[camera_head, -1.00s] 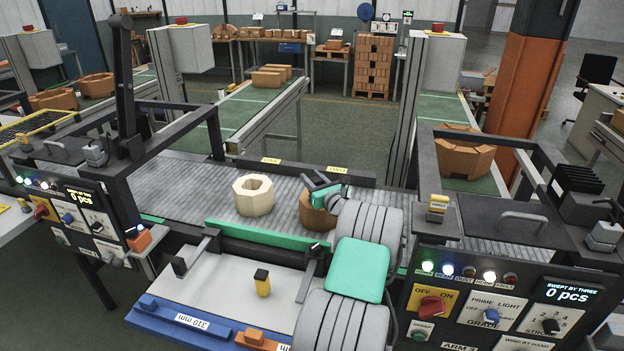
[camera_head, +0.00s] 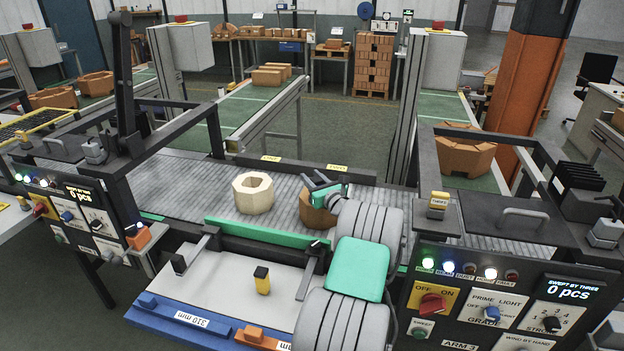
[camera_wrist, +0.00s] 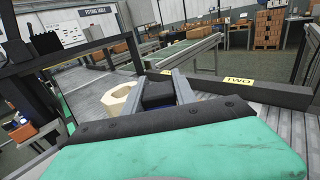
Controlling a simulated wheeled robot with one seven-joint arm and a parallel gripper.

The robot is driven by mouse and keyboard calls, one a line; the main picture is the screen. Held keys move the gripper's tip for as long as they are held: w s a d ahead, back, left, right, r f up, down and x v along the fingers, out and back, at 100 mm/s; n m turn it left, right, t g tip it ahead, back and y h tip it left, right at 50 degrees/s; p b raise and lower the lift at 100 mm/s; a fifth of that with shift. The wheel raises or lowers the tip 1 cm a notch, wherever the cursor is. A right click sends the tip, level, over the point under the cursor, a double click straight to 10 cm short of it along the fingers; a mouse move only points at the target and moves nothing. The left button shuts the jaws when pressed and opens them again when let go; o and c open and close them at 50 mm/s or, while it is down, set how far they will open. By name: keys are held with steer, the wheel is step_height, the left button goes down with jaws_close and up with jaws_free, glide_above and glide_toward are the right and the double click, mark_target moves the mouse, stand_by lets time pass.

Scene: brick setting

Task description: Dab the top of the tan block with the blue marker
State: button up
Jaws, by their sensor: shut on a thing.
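My gripper (camera_head: 322,185) is over the grey roller conveyor, shut on a dark thing (camera_wrist: 158,93) that shows between the fingers in the wrist view. A brown-tan block (camera_head: 307,212) stands on the rollers just below my gripper and is partly hidden by my arm. I cannot tell whether the held thing touches its top. A pale cream, eight-sided hollow block (camera_head: 253,193) stands to its left, apart from my gripper. It also shows in the wrist view (camera_wrist: 117,101).
A yellow marker-like piece with a black top (camera_head: 262,282) stands on the white board (camera_head: 215,280) in front. A green bar (camera_head: 260,233) runs along the conveyor's near edge. Control panels stand left (camera_head: 85,215) and right (camera_head: 490,310). The rollers (camera_head: 185,185) left of the cream block are clear.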

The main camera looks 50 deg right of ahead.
stand_by(0.4)
step_height(320, 180, up, 7)
steer(key=p, duration=0.5)
steer(key=shift+f, duration=0.1)
